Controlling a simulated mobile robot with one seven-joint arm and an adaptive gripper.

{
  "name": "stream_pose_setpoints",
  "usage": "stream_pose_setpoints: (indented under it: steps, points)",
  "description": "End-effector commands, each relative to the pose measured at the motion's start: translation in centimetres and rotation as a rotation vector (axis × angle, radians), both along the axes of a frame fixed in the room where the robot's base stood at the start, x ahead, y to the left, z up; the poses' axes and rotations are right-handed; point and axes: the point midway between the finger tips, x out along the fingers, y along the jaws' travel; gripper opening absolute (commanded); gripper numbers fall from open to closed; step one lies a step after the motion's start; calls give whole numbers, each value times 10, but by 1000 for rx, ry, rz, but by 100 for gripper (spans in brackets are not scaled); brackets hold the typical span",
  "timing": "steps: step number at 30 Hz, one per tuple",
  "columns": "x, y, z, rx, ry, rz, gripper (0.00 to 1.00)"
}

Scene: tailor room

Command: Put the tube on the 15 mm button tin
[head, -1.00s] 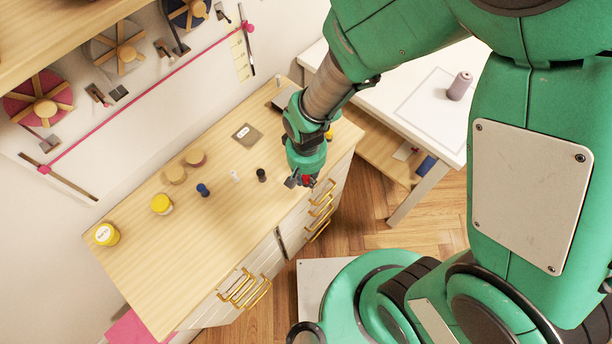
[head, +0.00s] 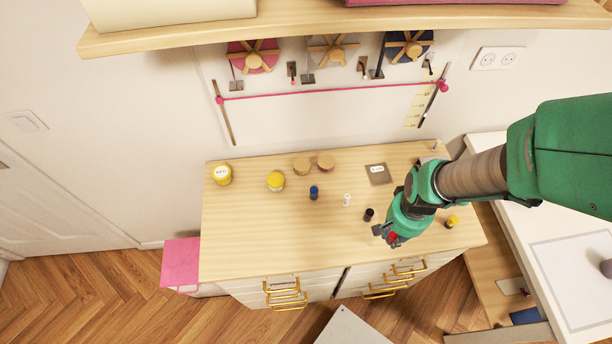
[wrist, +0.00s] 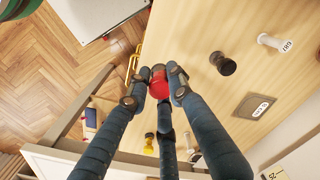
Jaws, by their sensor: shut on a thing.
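My gripper (head: 390,236) is over the right front part of the wooden counter. Its fingers (wrist: 158,80) are closed around a red, rounded thing, which I take to be the tube (wrist: 159,86); it also shows as a red bit in the head view (head: 394,238). The fingers hide much of its body. I cannot read which is the 15 mm one. A flat grey labelled piece (head: 378,174) lies behind my gripper.
Blue (head: 314,192), white (head: 346,200) and dark (head: 368,214) spools stand left of my gripper. A yellow one (head: 452,221) stands to its right. The counter's left front is clear. A shelf (head: 300,30) overhangs the wall.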

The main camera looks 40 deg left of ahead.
Motion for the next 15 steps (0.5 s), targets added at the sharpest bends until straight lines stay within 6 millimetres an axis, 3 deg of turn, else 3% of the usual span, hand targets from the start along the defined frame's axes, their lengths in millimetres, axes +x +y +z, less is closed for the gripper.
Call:
stream_pose_setpoints:
  steps: [15]
  points:
    - [-27,122,17,0,0,28,0]
